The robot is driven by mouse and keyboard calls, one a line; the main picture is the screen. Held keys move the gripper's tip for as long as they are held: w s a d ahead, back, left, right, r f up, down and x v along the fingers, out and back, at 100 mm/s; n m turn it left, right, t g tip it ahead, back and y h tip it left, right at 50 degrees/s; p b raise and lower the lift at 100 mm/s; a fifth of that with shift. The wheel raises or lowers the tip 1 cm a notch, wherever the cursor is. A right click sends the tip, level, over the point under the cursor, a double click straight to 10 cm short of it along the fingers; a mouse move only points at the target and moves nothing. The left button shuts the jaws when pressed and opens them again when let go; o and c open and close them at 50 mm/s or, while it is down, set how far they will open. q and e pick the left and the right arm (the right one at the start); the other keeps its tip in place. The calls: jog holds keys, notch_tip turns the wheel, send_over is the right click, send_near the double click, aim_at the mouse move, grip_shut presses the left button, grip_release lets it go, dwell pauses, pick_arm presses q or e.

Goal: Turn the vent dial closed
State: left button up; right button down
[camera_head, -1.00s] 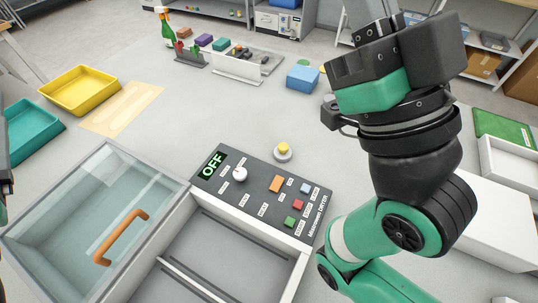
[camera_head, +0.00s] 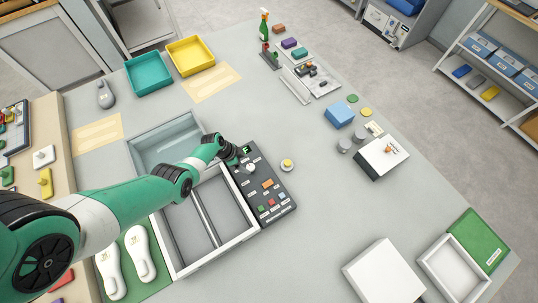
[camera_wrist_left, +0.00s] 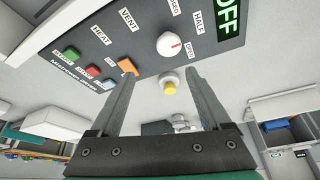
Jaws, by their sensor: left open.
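The vent dial (camera_head: 250,167) is a white round knob on the dark dryer panel (camera_head: 279,203). In the left wrist view the dial (camera_wrist_left: 171,45) has a short red mark, with labels HALF and OPEN beside it and a CLOSED label cut off at the top edge. The mark seems to face the OPEN side. My left gripper (camera_head: 237,159) is by the panel's upper left end, near the dial. In the left wrist view its fingers (camera_wrist_left: 160,74) are spread and empty, apart from the dial, which lies beyond the tips. My right gripper is not in view.
An orange switch (camera_wrist_left: 126,66) and coloured buttons share the panel. A yellow-topped round button (camera_head: 287,164) stands beside it. The display (camera_head: 246,149) is partly hidden in the head view; it reads OFF in the wrist view.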

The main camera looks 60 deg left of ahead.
aim_at(250, 167)
pick_arm(q)
notch_tip(250, 167, up, 3)
jog(key=s+a+n+p, duration=0.1)
jog(key=s+a+p, duration=0.1)
jog(key=s, duration=0.1)
jog(key=b+x, duration=0.3)
jog(key=b, duration=0.1)
jog(key=b+x, duration=0.7)
jog(key=b, duration=0.1)
jog(key=shift+w+a+f, duration=0.2)
jog(key=shift+a+f, duration=0.05)
jog(key=shift+f, duration=0.05)
jog(key=shift+w+d+f+b, duration=0.1)
jog(key=shift+w+f+b, duration=0.3)
jog(key=shift+b, duration=0.2)
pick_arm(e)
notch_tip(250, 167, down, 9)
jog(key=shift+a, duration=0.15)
pick_arm(q)
jog(key=shift+c, duration=0.2)
jog(key=shift+s, duration=0.1)
grip_shut()
